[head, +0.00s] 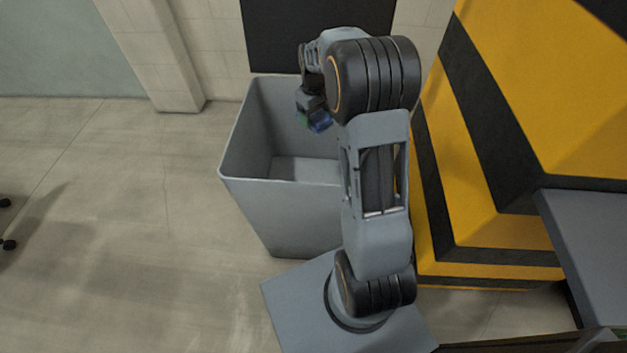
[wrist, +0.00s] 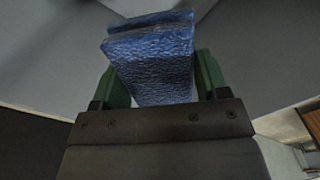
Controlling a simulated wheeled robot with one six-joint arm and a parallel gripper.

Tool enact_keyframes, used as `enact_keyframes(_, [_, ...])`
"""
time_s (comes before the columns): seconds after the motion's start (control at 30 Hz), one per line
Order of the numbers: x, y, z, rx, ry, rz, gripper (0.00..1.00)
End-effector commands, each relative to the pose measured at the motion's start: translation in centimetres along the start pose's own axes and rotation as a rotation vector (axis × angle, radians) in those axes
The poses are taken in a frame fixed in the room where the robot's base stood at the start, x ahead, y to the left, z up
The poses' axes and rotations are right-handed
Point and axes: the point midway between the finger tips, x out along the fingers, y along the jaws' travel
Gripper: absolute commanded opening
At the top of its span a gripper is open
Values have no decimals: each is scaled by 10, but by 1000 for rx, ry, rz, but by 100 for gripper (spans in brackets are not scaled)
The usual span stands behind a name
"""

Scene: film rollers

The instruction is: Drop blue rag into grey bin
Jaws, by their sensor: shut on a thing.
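The blue rag (wrist: 155,62) is a folded, textured block held between the green fingers of my gripper (wrist: 158,82) in the wrist view. In the head view, my gripper (head: 312,120) is small and partly hidden by my arm, with a bit of the blue rag (head: 320,122) showing at its tip. The grey bin (head: 280,213) is a tall open box in the middle of the head view. My gripper and the rag appear over the bin's opening. Their exact height against the rim is hard to tell. The bin's right side is hidden behind my arm.
A yellow and black striped structure (head: 500,120) stands close on the right, with a grey surface (head: 590,240) beside it. A dark panel (head: 285,40) is on the wall behind the bin. The concrete floor (head: 120,200) on the left is open.

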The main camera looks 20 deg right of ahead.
Motion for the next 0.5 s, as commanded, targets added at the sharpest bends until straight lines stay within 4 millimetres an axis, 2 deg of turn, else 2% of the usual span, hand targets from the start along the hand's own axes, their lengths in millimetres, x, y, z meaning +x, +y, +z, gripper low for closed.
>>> enact_keyframes(0.1, [-1, 0, 0, 0, 0, 0, 46])
enact_keyframes(0.13, [-1, 0, 0, 0, 0, 0, 70])
enact_keyframes(0.4, [-1, 0, 0, 0, 0, 0, 96])
enact_keyframes(0.5, [-1, 0, 0, 0, 0, 0, 98])
